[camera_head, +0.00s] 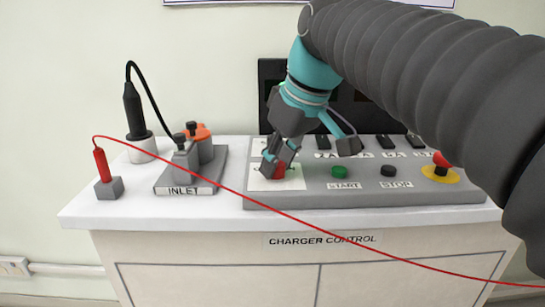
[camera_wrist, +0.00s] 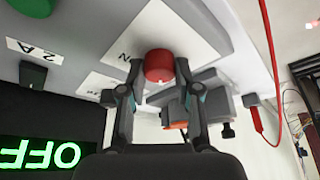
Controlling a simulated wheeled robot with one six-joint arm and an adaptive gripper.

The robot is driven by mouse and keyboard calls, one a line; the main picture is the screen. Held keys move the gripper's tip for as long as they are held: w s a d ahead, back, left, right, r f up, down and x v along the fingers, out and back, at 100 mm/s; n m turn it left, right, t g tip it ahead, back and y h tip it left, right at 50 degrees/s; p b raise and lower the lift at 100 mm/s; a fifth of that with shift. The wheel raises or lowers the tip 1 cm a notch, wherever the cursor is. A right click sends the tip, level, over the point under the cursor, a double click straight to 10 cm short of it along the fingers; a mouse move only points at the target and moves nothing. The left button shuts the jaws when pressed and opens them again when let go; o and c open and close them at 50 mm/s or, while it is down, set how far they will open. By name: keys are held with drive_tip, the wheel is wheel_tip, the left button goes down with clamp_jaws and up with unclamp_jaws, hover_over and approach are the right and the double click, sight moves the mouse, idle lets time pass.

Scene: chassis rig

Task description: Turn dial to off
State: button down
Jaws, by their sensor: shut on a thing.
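The red dial (camera_head: 279,171) sits on a white label plate (camera_head: 291,184) at the left end of the grey control panel (camera_head: 350,197). My gripper (camera_head: 277,164) comes down from above, with its fingers on either side of the dial. In the wrist view the dial (camera_wrist: 159,66) is a round red knob between the two fingertips of my gripper (camera_wrist: 158,72), which are closed on it. A letter N shows on the plate beside it; the rest of the marking is hidden. A black display (camera_wrist: 45,155) shows OFF in green, upside down in the wrist view.
A green START button (camera_head: 339,172), a black STOP button (camera_head: 388,171) and a red emergency knob (camera_head: 443,160) lie to the right. The INLET block (camera_head: 188,183) and a red plug (camera_head: 101,165) stand to the left. A red cable (camera_head: 210,179) crosses in front.

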idle(0.4)
drive_tip(key=c, duration=0.8)
unclamp_jaws()
drive_tip(key=v, duration=1.2)
drive_tip(key=shift+w+a, duration=0.1)
